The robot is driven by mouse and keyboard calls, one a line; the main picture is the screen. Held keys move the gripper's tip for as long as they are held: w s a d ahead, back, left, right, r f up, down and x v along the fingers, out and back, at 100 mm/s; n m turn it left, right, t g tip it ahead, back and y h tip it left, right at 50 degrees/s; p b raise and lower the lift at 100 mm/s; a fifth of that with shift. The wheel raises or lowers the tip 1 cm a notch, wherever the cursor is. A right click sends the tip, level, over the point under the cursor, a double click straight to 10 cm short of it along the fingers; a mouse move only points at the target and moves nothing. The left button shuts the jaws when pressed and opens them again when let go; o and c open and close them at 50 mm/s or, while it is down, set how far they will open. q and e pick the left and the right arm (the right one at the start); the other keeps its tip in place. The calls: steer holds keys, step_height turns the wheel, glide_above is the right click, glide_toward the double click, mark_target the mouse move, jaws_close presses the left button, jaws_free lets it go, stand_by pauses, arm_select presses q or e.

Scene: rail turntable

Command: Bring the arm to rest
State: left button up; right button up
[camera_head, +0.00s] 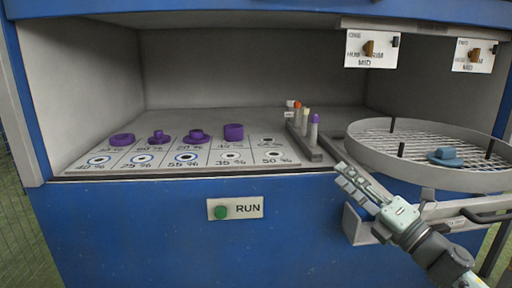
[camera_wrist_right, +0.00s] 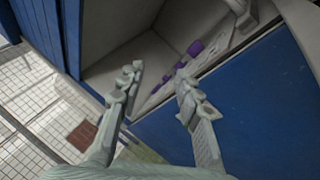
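My right gripper (camera_head: 352,184) is in front of the blue cabinet, just left of the round wire-mesh turntable (camera_head: 376,157). In the right wrist view my right gripper (camera_wrist_right: 158,76) shows its two fingers well apart with nothing between them. It touches nothing that I can see. My left gripper is not in view.
A blue hat-shaped piece (camera_head: 445,158) lies on the turntable among black posts. A marked board (camera_head: 130,172) carries several purple pieces. A rack (camera_head: 310,145) holds coloured-tip pegs. A green RUN button (camera_head: 221,212) is on the front panel. Two dial signs (camera_head: 371,49) hang above.

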steer(key=s+d+f+m+g+h, duration=0.1)
steer(key=s+d+f+m+h, duration=0.2)
steer(key=f+m, duration=0.4)
steer(key=d+f+m+g+h, duration=0.25)
steer(key=f+m+h, duration=0.35)
steer(key=f, duration=0.3)
steer(key=s+d+f+m+h, duration=0.2)
steer(key=d+f+m+h, duration=0.2)
steer(key=f+m, duration=0.3)
arm_select(q)
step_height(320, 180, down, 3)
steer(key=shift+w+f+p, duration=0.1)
steer(key=shift+p, duration=0.4)
arm_select(e)
steer(key=s+a+f+m+g, duration=0.3)
steer(key=s+f+m+g, duration=0.5)
steer(key=s+f, duration=1.4)
steer(key=s+g, duration=0.3)
steer(key=shift+s+a, duration=0.15)
steer(key=shift+s, duration=0.05)
